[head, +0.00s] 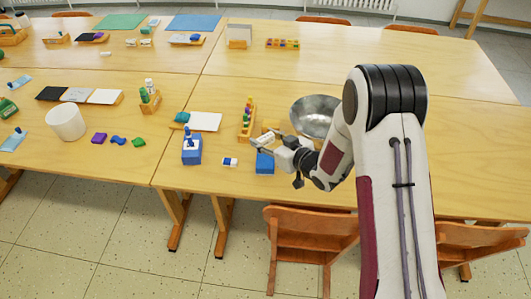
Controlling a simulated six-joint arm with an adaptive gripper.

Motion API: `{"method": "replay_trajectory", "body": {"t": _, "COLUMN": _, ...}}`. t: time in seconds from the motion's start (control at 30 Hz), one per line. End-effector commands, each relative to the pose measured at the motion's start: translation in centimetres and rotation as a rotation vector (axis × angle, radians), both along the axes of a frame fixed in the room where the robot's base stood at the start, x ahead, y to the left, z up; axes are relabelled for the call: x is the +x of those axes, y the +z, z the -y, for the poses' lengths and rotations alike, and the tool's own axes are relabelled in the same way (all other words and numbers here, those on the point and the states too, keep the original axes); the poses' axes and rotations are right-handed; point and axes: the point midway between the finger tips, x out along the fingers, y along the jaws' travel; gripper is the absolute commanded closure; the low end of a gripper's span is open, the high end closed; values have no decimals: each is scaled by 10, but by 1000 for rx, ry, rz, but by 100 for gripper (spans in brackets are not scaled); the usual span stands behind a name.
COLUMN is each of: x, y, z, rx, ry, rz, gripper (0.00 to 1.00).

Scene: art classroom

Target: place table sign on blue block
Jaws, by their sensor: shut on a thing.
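A blue block (264,163) sits near the front edge of the wooden table, just below and in front of my gripper. My gripper (264,143) reaches in from the right, low over the block. It is shut on a small tan and whitish thing, which seems to be the table sign (270,127). The fingers partly hide it, and its outline is too small to read clearly. I cannot tell whether it touches the block.
A metal bowl (313,116) stands close behind my wrist. A wooden rack with coloured pieces (247,121) stands behind left. Another blue block-like box (191,155) and a small blue-and-white eraser (230,162) lie left. The table's right side is clear.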

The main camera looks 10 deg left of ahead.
Motion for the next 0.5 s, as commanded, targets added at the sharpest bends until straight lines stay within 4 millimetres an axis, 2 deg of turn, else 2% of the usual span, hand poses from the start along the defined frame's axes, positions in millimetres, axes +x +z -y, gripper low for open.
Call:
{"method": "replay_trajectory", "body": {"t": 0.2, "x": 0, "y": -20, "z": 0, "rx": 0, "ry": 0, "rz": 0, "gripper": 71}}
{"method": "replay_trajectory", "body": {"t": 0.5, "x": 0, "y": -23, "z": 0, "rx": 0, "ry": 0, "rz": 1, "gripper": 71}}
